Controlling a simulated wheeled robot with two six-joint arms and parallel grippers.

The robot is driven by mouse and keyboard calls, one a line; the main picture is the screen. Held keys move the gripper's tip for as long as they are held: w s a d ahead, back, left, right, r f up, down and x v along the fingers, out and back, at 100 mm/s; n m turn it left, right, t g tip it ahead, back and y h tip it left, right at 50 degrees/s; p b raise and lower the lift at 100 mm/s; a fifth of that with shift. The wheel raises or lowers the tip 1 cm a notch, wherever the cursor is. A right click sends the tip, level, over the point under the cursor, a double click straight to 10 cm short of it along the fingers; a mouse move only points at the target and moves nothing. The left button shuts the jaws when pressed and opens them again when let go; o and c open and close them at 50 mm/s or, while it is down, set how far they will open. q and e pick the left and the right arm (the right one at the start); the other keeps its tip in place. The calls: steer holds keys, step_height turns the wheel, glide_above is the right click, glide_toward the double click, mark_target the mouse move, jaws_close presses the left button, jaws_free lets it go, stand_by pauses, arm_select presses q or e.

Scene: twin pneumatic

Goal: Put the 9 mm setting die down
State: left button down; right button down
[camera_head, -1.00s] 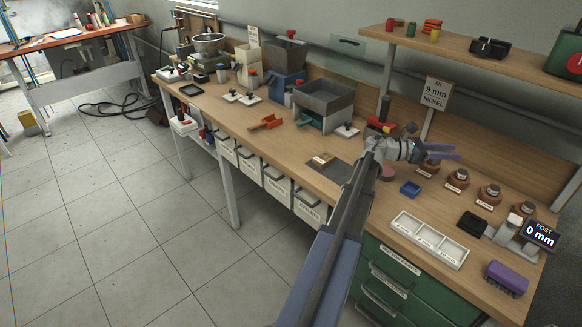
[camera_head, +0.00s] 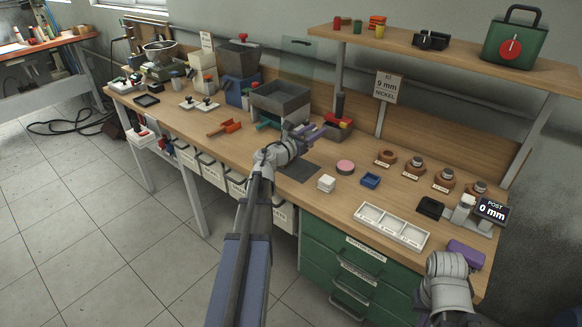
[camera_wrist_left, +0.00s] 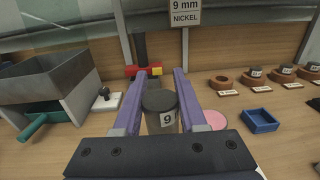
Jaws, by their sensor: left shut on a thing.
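My left gripper (camera_head: 312,131) is over the workbench, left of the pink round pad (camera_head: 345,167). In the left wrist view its two purple fingers (camera_wrist_left: 158,104) are shut on the 9 mm setting die (camera_wrist_left: 161,112), a dark-topped cylinder with a pale label reading 9. The die is upright; its lower end is hidden by the gripper body. A brown ring stand (camera_head: 387,158) is empty at the left end of a row; the other stands hold grey dies (camera_head: 444,178). My right arm shows at the lower right, its fingers out of sight.
A dark mat (camera_head: 299,170) lies below the left gripper. A grey hopper bin (camera_head: 281,101) and red-and-black tool (camera_head: 339,112) are behind. Right are a blue tray (camera_head: 370,181), white compartment tray (camera_head: 391,227) and gauge reading 0 mm (camera_head: 491,210). A shelf (camera_head: 460,50) overhangs the back.

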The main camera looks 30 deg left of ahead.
arm_select(q)
steer(key=shift+s+a+n+y, duration=0.25)
steer(key=shift+s+n+y, duration=0.3)
steer(key=shift+y, duration=0.35)
step_height(320, 180, down, 10)
steer(key=b, duration=1)
steer(key=shift+w, duration=0.15)
steer(key=shift+f, duration=0.15)
steer(key=shift+c, duration=2.3)
jaws_free()
steer(key=shift+s+r, duration=0.2)
steer(key=shift+r, duration=0.05)
steer(key=s, duration=1.1)
steer(key=shift+s+a+f, duration=0.1)
steer(key=shift+s+a, duration=0.05)
steer(key=shift+s, duration=0.2)
